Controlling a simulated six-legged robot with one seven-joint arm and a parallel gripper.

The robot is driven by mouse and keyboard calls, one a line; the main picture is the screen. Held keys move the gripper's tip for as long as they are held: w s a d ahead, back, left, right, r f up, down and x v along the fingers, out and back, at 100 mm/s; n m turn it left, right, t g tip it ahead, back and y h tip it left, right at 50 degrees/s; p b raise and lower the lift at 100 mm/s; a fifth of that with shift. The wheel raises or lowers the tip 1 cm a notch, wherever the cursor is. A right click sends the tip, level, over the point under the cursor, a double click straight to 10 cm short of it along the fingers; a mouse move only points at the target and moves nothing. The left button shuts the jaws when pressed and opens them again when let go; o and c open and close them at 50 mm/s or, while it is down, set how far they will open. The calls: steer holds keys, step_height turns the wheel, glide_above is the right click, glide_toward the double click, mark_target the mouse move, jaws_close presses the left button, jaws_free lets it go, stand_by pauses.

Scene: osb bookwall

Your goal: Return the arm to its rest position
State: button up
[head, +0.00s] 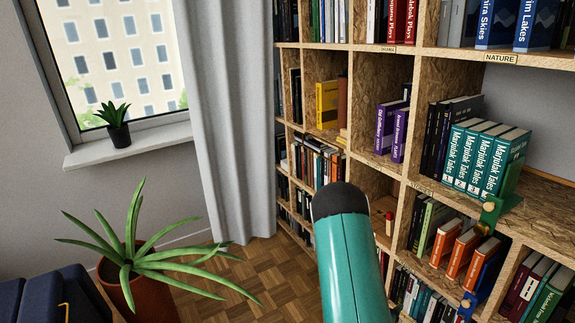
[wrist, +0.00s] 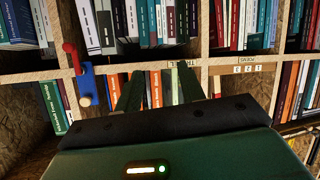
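My arm shows in the head view as a teal link (head: 345,255) with a black rounded end, rising from the bottom edge in front of the bookshelf (head: 378,80). My gripper is not visible in that view. In the wrist view my gripper (wrist: 158,84) has two dark fingers standing apart, with books seen through the gap. It is open and holds nothing. The fingers point toward a shelf edge and rows of books; I cannot tell whether they touch anything.
A blue and red object (wrist: 84,75) is by a shelf upright. A potted plant (head: 130,265), a grey curtain (head: 228,120) and a dark blue seat (head: 50,300) are at left. Some parquet floor is clear.

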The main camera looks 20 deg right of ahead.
steer(key=w+a+r+n+t+y, duration=0.1)
steer(key=w+a+r+t+y, duration=0.3)
steer(key=w+a+r, duration=0.7)
steer(key=w+a+r+n+y, duration=0.3)
steer(key=a+r+y, duration=0.2)
steer(key=a+r, duration=0.55)
steer(key=s+a+r+n+y, duration=0.4)
steer(key=s+a+r+n, duration=0.2)
steer(key=s+a+r, duration=0.75)
steer(key=s+r+n+g, duration=0.1)
steer(key=s+r+g, duration=0.1)
steer(key=s+r, duration=0.3)
steer(key=s, duration=0.2)
steer(key=shift+s+d+h, duration=0.25)
steer(key=shift+s+h, duration=0.05)
